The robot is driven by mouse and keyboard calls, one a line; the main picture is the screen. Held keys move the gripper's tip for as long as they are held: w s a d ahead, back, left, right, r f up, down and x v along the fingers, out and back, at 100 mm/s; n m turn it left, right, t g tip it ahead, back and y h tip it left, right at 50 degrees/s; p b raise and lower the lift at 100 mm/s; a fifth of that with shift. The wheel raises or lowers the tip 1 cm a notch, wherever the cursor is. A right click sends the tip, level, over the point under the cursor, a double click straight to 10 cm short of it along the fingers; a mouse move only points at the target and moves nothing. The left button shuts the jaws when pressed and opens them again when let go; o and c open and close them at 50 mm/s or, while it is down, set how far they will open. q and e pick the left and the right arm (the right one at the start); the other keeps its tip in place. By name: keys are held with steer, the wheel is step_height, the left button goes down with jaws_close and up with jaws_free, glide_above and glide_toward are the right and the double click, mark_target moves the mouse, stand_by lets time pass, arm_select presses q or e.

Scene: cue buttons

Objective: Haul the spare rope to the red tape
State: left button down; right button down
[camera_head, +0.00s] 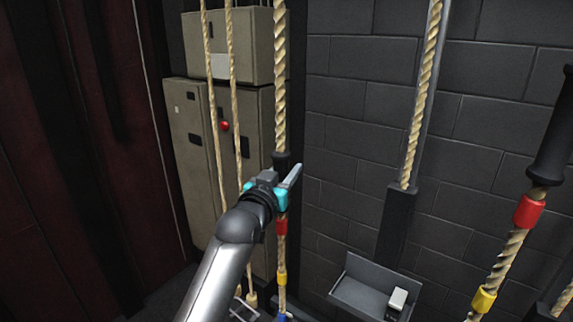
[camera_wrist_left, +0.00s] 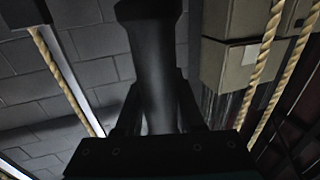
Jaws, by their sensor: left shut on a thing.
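My left gripper (camera_head: 270,186) is shut on the black sleeve of a tan twisted rope (camera_head: 280,80) in the middle of the head view. The sleeve (camera_head: 282,160) shows just above the fingers; in the left wrist view the dark tapered sleeve (camera_wrist_left: 150,60) stands between the fingers. Below the gripper this rope carries red tape (camera_head: 281,226), yellow tape (camera_head: 281,279) and, at the bottom edge, blue tape (camera_head: 283,317). A second rope at the right has a black sleeve (camera_head: 553,130), red tape (camera_head: 529,211) and yellow tape (camera_head: 484,299). Which rope is the spare one, I cannot tell.
Two thin ropes (camera_head: 233,90) hang left of the held rope, before a beige cabinet (camera_head: 190,150) with a red button (camera_head: 225,126). Another rope (camera_head: 425,80) runs along a metal rail at the brick wall. A grey tray (camera_head: 365,295) holds a small white block (camera_head: 398,298).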

arm_select(q)
step_height(320, 180, down, 31)
steer(key=b, duration=1.7)
steer(key=c, duration=0.5)
jaws_free()
steer(key=shift+r, duration=0.1)
steer(key=shift+s+a, duration=0.2)
steer(key=shift+s, duration=0.3)
steer(key=p+v, duration=0.3)
steer(key=v, duration=1.1)
steer(key=shift+s+r, duration=0.15)
steer(key=shift+r, duration=0.05)
